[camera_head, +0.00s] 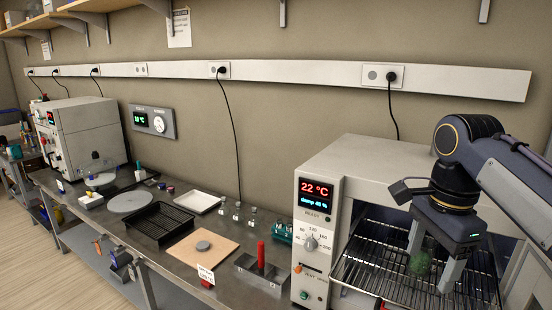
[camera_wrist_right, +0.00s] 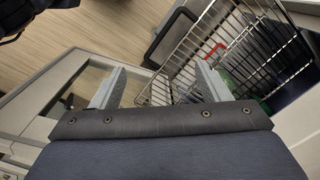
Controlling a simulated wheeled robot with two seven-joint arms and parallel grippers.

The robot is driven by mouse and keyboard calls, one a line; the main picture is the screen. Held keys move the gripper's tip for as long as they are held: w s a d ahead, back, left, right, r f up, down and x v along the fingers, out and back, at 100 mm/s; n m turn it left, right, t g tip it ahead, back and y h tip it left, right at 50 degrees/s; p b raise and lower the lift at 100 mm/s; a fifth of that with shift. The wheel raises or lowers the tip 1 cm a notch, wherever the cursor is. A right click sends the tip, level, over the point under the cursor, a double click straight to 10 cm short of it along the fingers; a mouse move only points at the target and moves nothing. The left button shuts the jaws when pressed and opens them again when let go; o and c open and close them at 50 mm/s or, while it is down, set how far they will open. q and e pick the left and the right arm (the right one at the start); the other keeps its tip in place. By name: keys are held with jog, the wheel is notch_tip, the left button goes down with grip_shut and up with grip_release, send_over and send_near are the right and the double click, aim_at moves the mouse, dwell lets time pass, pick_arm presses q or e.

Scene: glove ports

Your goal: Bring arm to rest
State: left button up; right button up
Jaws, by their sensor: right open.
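My right gripper (camera_head: 434,258) is open, its two grey fingers pointing down in front of the open chamber of the white oven (camera_head: 370,165). Its fingers also show in the right wrist view (camera_wrist_right: 162,85), spread with nothing held between them. A green object (camera_head: 420,264) shows behind and between the fingers over the wire rack (camera_head: 375,262); its shape is partly hidden. In the right wrist view the rack (camera_wrist_right: 185,60) lies beyond the fingertips. My left gripper is in neither view.
A second white device (camera_head: 85,135) stands further left. Cords hang from the wall rail (camera_head: 300,72).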

jog(key=s+a+f+n+t+y, duration=0.1)
jog(key=s+a+f+n+t, duration=0.1)
jog(key=s+f+n, duration=0.5)
jog(key=s+a+f+n+t+y, duration=0.2)
jog(key=s+f+n, duration=0.5)
jog(key=f, duration=0.5)
jog(key=shift+s+a+f+n+t+y, duration=0.25)
jog(key=shift+s+t, duration=0.45)
jog(key=shift+s, duration=0.55)
jog(key=shift+a, duration=0.1)
